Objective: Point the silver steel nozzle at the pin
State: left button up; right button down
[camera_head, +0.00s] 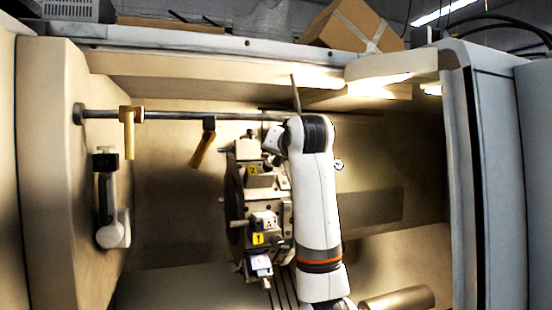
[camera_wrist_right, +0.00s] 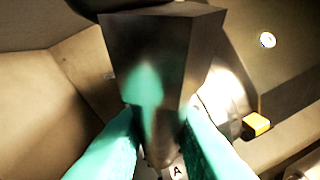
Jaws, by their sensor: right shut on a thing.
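The silver steel nozzle (camera_wrist_right: 160,60) is a grey tapered block in the right wrist view. My right gripper (camera_wrist_right: 160,112) is shut on it, one teal finger on each side. In the head view a slim grey piece (camera_head: 296,92) rises above the rail just behind my right arm's end; it looks like the same nozzle, tilted slightly left of upright. My right fingers are hidden there by the arm. Short pins show on the turret (camera_head: 258,215), one of them a pale pin (camera_head: 237,224) near label A; I cannot tell which pin is meant. My left gripper is not in view.
A horizontal rail (camera_head: 180,115) crosses the cell, with a brass nozzle (camera_head: 128,130) and a tan nozzle (camera_head: 203,145) hanging from it. A black-and-white fixture (camera_head: 108,200) stands at the left wall. A steel cylinder (camera_head: 398,300) lies low right. The space right of my arm is open.

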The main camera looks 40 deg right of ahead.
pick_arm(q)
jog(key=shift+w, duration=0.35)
pick_arm(e)
jog(key=shift+a+r+m+t+y, duration=0.15)
jog(key=shift+r+m+t+y, duration=0.1)
jog(key=shift+m+t+y, duration=0.05)
jog(key=c, duration=1.3)
grip_release()
jog(key=shift+f, duration=0.1)
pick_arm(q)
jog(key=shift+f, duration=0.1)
pick_arm(e)
jog(key=shift+o, duration=0.2)
jog(key=shift+s+a+b, duration=0.15)
jog(key=shift+s+b, duration=0.1)
jog(key=shift+b, duration=0.1)
pick_arm(q)
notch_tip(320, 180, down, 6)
jog(key=b, duration=0.5)
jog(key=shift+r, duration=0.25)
pick_arm(e)
jog(key=v, duration=1.1)
jog(key=shift+s+r, duration=0.15)
jog(key=shift+r, duration=0.05)
jog(key=shift+f, duration=0.1)
